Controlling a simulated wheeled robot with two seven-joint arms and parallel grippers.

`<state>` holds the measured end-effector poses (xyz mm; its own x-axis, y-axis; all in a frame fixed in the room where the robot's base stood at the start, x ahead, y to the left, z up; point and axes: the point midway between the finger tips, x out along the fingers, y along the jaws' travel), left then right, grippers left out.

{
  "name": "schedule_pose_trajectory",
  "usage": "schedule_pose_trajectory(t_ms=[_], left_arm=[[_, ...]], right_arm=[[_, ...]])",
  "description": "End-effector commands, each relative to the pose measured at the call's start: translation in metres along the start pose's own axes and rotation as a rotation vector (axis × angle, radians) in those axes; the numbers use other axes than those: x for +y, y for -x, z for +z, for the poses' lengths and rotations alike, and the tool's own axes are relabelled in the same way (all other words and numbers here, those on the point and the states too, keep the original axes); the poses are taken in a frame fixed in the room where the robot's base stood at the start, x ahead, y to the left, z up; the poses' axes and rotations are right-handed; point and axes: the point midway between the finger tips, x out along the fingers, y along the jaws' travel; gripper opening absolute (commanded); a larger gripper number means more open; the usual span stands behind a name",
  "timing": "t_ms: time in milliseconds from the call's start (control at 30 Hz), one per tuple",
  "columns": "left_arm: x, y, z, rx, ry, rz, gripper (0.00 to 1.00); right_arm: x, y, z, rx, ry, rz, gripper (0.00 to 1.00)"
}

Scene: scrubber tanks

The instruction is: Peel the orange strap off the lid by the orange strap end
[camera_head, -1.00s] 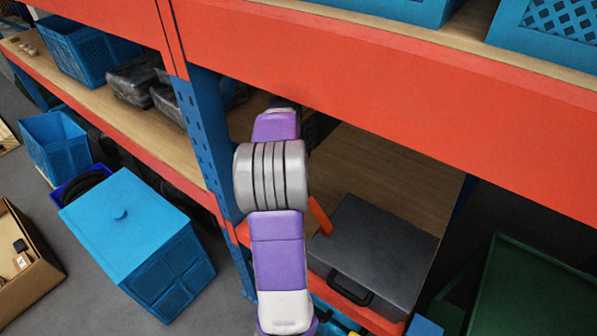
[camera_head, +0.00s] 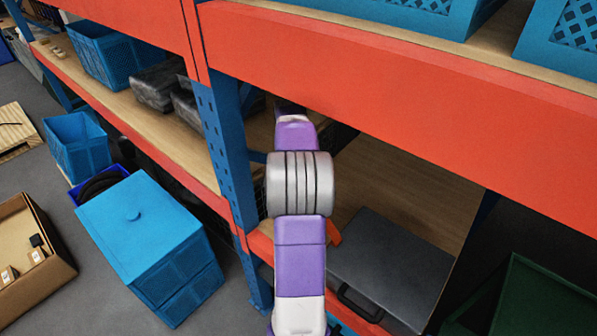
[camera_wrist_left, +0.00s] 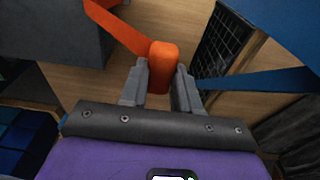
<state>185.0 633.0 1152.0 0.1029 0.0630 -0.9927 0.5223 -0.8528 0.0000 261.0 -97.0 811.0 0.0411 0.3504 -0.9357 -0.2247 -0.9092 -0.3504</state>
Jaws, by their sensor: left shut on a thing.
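In the left wrist view, the orange strap end (camera_wrist_left: 163,62) is a thick block between the two dark fingers of my left gripper (camera_wrist_left: 160,92), which is shut on it. The orange strap (camera_wrist_left: 118,28) runs from the block up and left towards a grey surface (camera_wrist_left: 60,28). Whether the strap still touches that surface is unclear. In the head view, a short piece of the orange strap (camera_head: 333,232) shows beside my left arm, at the left edge of a dark grey case (camera_head: 395,262) with a black handle. My arm hides the gripper there. My right gripper is not in view.
The case lies on a wooden shelf (camera_head: 420,190) under a red beam (camera_head: 400,65). A blue upright (camera_head: 226,150) stands left of my arm. A lidded blue bin (camera_head: 140,225) and a cardboard box (camera_head: 30,245) are on the floor at left.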

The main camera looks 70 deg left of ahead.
Motion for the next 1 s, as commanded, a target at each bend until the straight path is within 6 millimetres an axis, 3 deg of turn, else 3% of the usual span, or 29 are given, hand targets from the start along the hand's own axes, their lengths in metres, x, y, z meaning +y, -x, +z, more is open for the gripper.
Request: schedule_pose_trajectory(t_ms=[433, 833, 1000], left_arm=[[-0.030, 0.000, 0.000, -0.002, 0.002, -0.002, 0.07], [-0.032, -0.001, 0.001, 0.000, 0.001, 0.000, 0.07], [-0.033, -0.003, 0.011, 0.001, 0.001, 0.000, 0.07]], right_arm=[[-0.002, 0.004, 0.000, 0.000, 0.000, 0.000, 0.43], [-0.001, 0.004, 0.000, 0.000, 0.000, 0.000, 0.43], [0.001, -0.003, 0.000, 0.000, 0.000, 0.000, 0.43]])
